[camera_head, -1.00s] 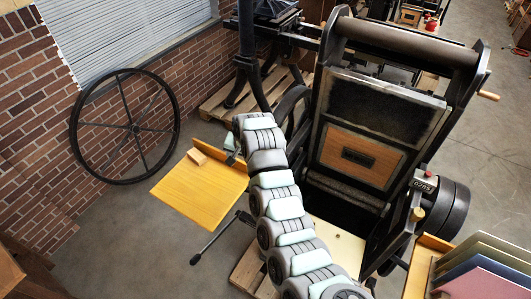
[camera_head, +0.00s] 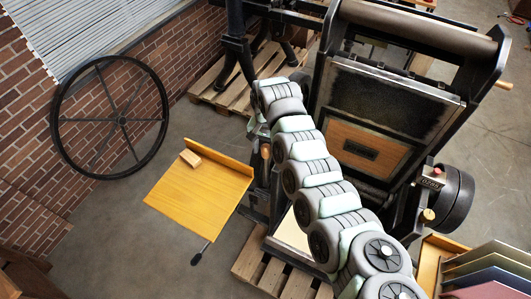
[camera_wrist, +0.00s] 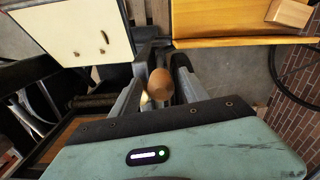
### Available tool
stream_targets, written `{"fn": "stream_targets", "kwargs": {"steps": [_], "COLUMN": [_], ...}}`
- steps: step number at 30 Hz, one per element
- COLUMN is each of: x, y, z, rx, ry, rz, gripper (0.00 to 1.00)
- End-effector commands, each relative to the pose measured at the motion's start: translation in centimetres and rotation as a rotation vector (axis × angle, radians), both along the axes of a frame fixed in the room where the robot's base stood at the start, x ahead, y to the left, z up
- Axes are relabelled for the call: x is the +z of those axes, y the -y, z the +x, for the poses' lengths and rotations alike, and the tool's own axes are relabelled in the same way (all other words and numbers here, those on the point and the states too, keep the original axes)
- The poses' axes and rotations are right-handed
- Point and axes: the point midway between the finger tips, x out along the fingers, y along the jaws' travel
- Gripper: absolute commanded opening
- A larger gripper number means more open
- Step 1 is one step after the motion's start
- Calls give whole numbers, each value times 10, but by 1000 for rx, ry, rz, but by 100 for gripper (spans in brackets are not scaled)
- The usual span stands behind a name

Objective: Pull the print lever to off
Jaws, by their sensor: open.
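A lever with a rounded wooden knob (camera_wrist: 160,84), which looks like the print lever, stands on the near side of the black press (camera_head: 385,110). In the wrist view the knob lies between the two grey fingers of my gripper (camera_wrist: 162,68). The fingers are open, one on each side of it, and I cannot tell whether either touches it. In the head view the knob (camera_head: 265,152) shows as a small orange-brown end just below my wrist. My fingers are mostly hidden there. The lever's shaft below the knob is largely hidden.
A yellow board (camera_head: 205,190) with a wooden block (camera_head: 190,158) on it juts out to the left. A dark-gripped rod (camera_head: 200,252) sticks out below it. A large spoked wheel (camera_head: 122,120) leans by the brick wall. Coloured boards (camera_head: 490,270) stand at lower right.

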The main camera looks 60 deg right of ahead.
Motion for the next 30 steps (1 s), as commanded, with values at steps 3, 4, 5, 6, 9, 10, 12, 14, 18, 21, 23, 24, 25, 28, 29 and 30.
{"fn": "stream_targets", "kwargs": {"steps": [3,4,5,6,9,10,12,14,18,21,23,24,25,28,29,30], "x": [-15,-19,-22,-27,-33,-34,-36,-36,-37,-37,-37,-37,-37,-37,-37,-36], "y": [-2,-1,-1,-1,-1,-1,-1,-1,-1,-1,-1,-1,-1,0,0,0], "z": [1,0,0,-1,0,1,1,1,1,1,1,1,1,1,1,1], "rx": [3,3,2,1,1,1,1,1,0,0,0,0,0,0,0,0], "ry": [-1,-2,-3,-5,-1,0,1,2,2,2,2,1,1,1,1,1], "rz": [3,3,4,4,2,2,1,1,1,0,1,1,1,0,0,0], "gripper": [53,53,53,53,53,53,53,53,53,52,47,44,41,33,30,27]}}
